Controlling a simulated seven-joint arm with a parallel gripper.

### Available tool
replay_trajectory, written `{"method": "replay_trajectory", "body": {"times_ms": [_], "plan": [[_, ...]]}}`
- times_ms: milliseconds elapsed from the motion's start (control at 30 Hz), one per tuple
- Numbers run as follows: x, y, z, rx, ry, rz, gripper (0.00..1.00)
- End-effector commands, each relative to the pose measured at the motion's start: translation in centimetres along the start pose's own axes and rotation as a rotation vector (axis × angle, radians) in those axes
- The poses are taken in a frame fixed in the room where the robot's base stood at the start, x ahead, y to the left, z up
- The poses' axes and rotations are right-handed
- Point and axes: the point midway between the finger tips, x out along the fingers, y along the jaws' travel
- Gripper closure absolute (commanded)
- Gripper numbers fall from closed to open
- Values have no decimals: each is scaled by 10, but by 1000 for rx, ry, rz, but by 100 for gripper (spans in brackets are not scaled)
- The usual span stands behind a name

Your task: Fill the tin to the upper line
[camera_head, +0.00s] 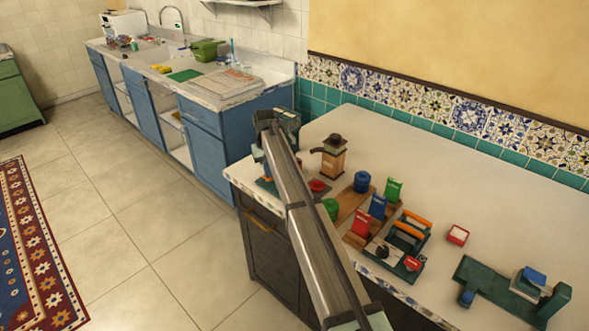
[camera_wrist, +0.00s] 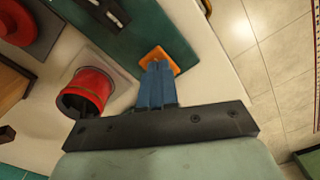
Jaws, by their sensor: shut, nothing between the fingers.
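In the wrist view an open red tin (camera_wrist: 88,88) with a dark inside stands on a pale grey square. In the head view a small red round thing (camera_head: 318,186), perhaps the tin, sits near the counter's left end. My gripper there is mostly hidden by my arm.
A brown grinder-like box (camera_head: 333,160) stands behind. A blue canister (camera_head: 362,182), a green canister (camera_head: 330,208) and several coloured packets stand to the right. A dark green scale-like device (camera_head: 490,283) is at the right. The counter (camera_head: 500,210) is bare behind these.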

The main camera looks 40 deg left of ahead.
Motion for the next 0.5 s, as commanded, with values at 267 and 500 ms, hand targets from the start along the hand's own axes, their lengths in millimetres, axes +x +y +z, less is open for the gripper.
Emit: {"method": "replay_trajectory", "body": {"times_ms": [267, 500], "plan": [[-5, 0, 0, 0, 0, 0, 100], [-26, 0, 0, 0, 1, 0, 100]]}}
